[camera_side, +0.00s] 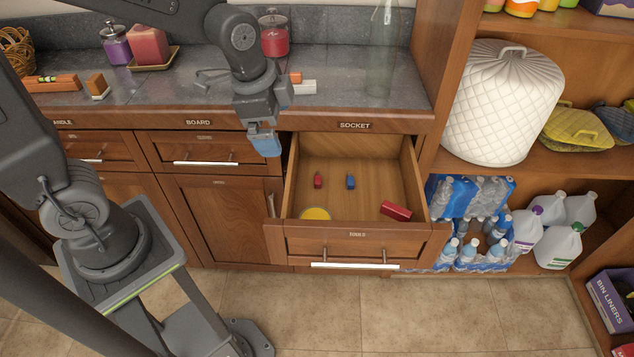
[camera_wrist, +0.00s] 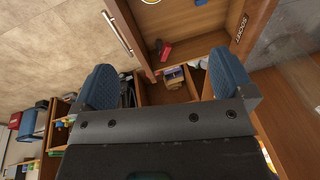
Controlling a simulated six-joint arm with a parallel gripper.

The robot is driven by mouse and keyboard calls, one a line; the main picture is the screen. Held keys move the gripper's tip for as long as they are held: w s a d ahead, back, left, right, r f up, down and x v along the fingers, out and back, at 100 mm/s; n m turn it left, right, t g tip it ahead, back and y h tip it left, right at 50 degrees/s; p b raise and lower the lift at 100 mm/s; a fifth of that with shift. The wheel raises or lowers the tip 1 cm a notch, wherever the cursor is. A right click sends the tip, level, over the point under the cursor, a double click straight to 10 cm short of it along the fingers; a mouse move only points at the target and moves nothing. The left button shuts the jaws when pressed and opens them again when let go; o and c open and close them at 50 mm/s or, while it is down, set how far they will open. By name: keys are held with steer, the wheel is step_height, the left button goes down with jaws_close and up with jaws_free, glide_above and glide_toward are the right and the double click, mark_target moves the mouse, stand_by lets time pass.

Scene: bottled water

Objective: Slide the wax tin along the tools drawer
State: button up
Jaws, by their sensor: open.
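The tools drawer (camera_side: 345,246) is pulled out below the counter, its inside open to view. A round, flat tin with a yellow top (camera_side: 315,213), which I take as the wax tin, lies in the drawer's front left corner. Its edge also shows at the top of the wrist view (camera_wrist: 151,1). My gripper (camera_side: 265,143) is open and empty, with blue fingers, above and to the left of the drawer's back left corner. In the wrist view, nothing is between the fingers (camera_wrist: 164,82); the drawer lies beyond them.
In the drawer, a small red item (camera_side: 318,180) and a small blue item (camera_side: 350,181) are near the middle. A red box (camera_side: 396,210) lies at front right. The drawer floor between them is bare. Water bottles (camera_side: 468,252) stand on the shelf to the right.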

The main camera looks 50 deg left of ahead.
mark_target(352, 206)
steer(key=w+d+f+m+g, duration=0.1)
steer(key=w+f+m, duration=0.2)
steer(key=f, duration=0.6)
steer(key=w+d+f+m+g, duration=0.2)
steer(key=w+f+m, duration=0.2)
steer(key=f+m, duration=0.3)
steer(key=shift+d+f+m, duration=0.15)
steer(key=shift+f+m, duration=0.15)
steer(key=shift+f, duration=0.65)
step_height(352, 206, down, 14)
steer(key=shift+r, duration=0.1)
steer(key=c, duration=0.8)
steer(key=shift+w+d, duration=0.2)
steer(key=shift+w, duration=1.7)
steer(key=shift+w+d, duration=0.2)
steer(key=shift+w, duration=1.65)
steer(key=shift+w+d, duration=0.2)
steer(key=shift+w, duration=1.7)
